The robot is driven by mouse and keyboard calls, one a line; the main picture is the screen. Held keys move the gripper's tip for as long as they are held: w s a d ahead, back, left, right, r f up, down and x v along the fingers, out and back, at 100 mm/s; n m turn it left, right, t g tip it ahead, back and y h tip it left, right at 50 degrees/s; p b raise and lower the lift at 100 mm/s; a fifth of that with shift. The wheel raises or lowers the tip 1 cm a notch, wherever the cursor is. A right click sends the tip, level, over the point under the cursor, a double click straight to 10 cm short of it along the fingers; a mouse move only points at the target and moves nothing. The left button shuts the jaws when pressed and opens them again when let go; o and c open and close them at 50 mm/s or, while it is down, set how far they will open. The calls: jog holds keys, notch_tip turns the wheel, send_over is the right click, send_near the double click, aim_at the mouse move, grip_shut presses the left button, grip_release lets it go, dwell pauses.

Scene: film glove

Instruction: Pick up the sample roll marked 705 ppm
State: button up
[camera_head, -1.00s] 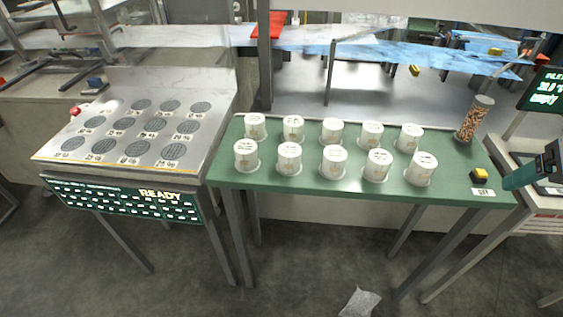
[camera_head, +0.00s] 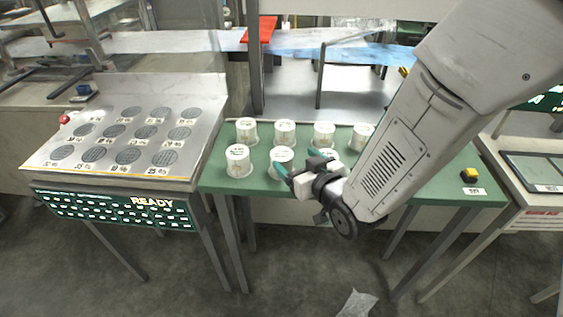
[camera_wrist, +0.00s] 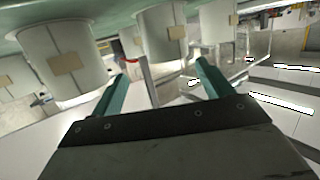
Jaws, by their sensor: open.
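White sample rolls with small tan labels stand upright in two rows on the green table (camera_head: 225,184). Visible ones include a front-left roll (camera_head: 239,161), a front roll beside it (camera_head: 281,160) and back rolls (camera_head: 246,131), (camera_head: 285,133), (camera_head: 324,135), (camera_head: 362,137). I cannot read 705 ppm on any of them. My gripper (camera_head: 302,165) is open with teal fingers, over the front row. My arm hides the rolls to the right. In the wrist view, tilted with the table surface at top, a roll (camera_wrist: 160,38) appears beyond my open fingers (camera_wrist: 162,76), with another roll (camera_wrist: 62,58) left.
A metal bench (camera_head: 65,174) with several dark discs stands left, its front panel (camera_head: 115,209) reading READY. A yellow button (camera_head: 469,174) sits at the green table's right end. A red item (camera_head: 260,29) is behind. The floor in front is mostly clear.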

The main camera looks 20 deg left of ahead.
aim_at(278, 153)
jog(key=shift+s+a+f, duration=0.25)
jog(key=shift+s+a, duration=0.1)
jog(key=shift+x, duration=3.95)
jog(key=shift+s+a+y, duration=0.1)
jog(key=shift+s+y, duration=0.05)
jog(key=shift+y, duration=0.15)
jog(key=c, duration=1.1)
